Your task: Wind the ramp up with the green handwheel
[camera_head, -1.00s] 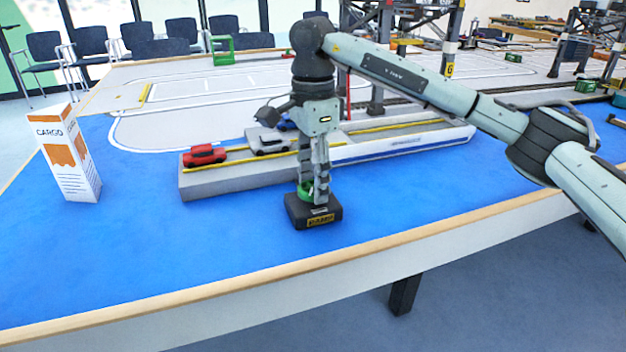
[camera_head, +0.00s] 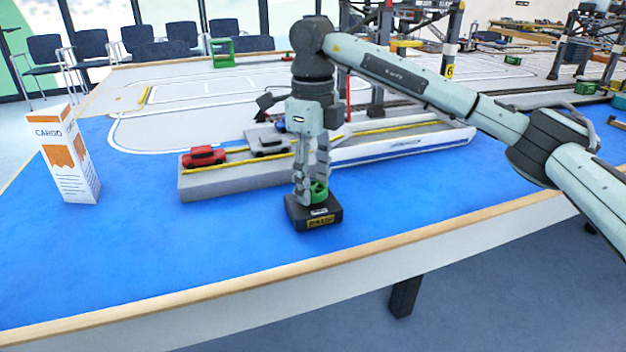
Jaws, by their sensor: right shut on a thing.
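The green handwheel (camera_head: 319,191) sits on top of a small black box (camera_head: 313,213) with a yellow label, near the front of the blue table top. My right gripper (camera_head: 311,192) points straight down from above and is shut on the handwheel; its fingers hide part of it. Behind it is a long grey deck (camera_head: 230,180) with yellow lines. My left gripper is not in view.
A white and orange cargo carton (camera_head: 70,155) stands upright at the left. Crane frames (camera_head: 378,60) rise behind my right arm. The blue surface (camera_head: 200,250) in front and to the left is clear up to the wooden table edge (camera_head: 200,291).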

